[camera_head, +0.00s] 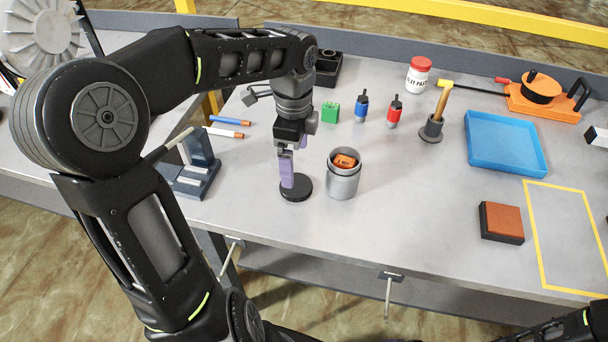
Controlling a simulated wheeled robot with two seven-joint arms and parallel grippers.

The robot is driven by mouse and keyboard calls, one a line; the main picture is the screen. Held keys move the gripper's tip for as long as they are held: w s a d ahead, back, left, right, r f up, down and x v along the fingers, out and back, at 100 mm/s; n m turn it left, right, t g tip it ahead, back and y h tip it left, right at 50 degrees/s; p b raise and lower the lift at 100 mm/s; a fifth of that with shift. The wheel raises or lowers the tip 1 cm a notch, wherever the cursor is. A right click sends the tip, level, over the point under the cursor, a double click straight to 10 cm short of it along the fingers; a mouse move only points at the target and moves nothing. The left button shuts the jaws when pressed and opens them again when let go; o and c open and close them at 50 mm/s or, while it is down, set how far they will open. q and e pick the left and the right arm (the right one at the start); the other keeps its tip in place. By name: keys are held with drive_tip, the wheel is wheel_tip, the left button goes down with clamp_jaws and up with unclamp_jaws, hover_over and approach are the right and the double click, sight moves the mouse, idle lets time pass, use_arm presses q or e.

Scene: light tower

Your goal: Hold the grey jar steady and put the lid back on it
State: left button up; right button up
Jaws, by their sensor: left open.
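The grey jar (343,187) stands upright and open on the table, with an orange item (345,161) inside it. A flat black round lid (296,193) lies on the table just left of the jar, apart from it. My left gripper (288,183) points down at the lid with its purple fingers open. The fingertips overlap the lid in the picture; I cannot tell whether they touch it. Only part of my right arm shows at the bottom right, and its gripper is out of view.
A green block (330,112), a blue bottle (361,107) and a red bottle (394,111) stand behind the jar. A blue tray (541,172) and a red-brown block (502,221) lie to the right. A grey stand (196,180) is at left.

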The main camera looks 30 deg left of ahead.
sight(296, 185)
use_arm(q)
drive_tip(key=shift+s, duration=0.15)
drive_tip(key=shift+f, duration=1.35)
wheel_tip(296, 185, down, 5)
drive_tip(key=shift+d+f, duration=0.1)
drive_tip(key=c, duration=1.4)
wheel_tip(296, 185, up, 10)
drive_tip(key=shift+r, duration=0.1)
